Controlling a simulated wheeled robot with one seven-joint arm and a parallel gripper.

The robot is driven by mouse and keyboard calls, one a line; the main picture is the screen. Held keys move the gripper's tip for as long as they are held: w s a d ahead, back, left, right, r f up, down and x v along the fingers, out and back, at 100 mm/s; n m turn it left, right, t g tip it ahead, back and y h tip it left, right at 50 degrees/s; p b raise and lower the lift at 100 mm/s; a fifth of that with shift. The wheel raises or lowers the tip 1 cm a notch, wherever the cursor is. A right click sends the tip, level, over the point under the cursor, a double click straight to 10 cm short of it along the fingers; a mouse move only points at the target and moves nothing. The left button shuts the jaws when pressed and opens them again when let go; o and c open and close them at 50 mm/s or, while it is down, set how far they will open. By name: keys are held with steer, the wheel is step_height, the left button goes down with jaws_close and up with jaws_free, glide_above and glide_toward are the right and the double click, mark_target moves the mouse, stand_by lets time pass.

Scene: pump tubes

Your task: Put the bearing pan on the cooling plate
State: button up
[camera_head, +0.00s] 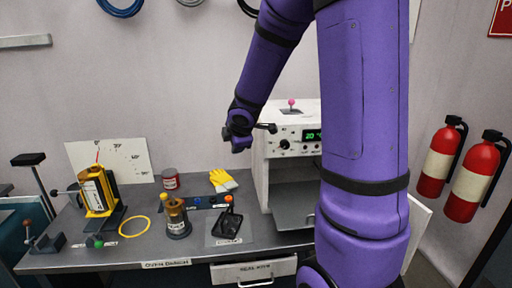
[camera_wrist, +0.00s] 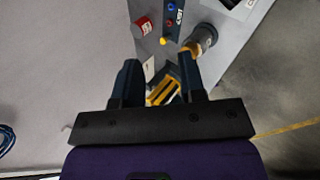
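A dark, shallow pan-like piece with an upright part (camera_head: 229,222) stands on a pale square plate (camera_head: 212,240) on the bench, left of the oven. It looks like the bearing pan, and the pale plate may be the cooling plate, but I cannot read a label for either. A dark object at the top edge of the wrist view may be the same piece. My gripper (camera_wrist: 158,75) is open, with nothing between its fingertips. It is raised well above the bench, near the oven's upper left front, apart from the pan.
The oven (camera_head: 290,145) has an open front; my arm hides its right side. The bench holds a yellow device (camera_head: 98,192), yellow ring (camera_head: 134,226), brass-topped cylinder (camera_head: 177,218), red can (camera_head: 170,179) and yellow gloves (camera_head: 222,181). Fire extinguishers (camera_head: 474,180) hang at right.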

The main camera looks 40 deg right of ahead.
steer(key=s+a+r+m, duration=0.7)
steer(key=s+r+m, duration=0.1)
steer(key=s+r, duration=0.25)
steer(key=s+a+r+m+g+y, duration=0.1)
steer(key=s+a+m, duration=0.2)
steer(key=s, duration=0.5)
steer(key=s+a+r+m+g+y, duration=0.1)
steer(key=s+a+m+y, duration=0.1)
steer(key=s+a, duration=0.4)
steer(key=s+m, duration=0.1)
steer(key=s, duration=0.2)
steer(key=shift+a+r, duration=0.25)
steer(key=shift+r, duration=0.05)
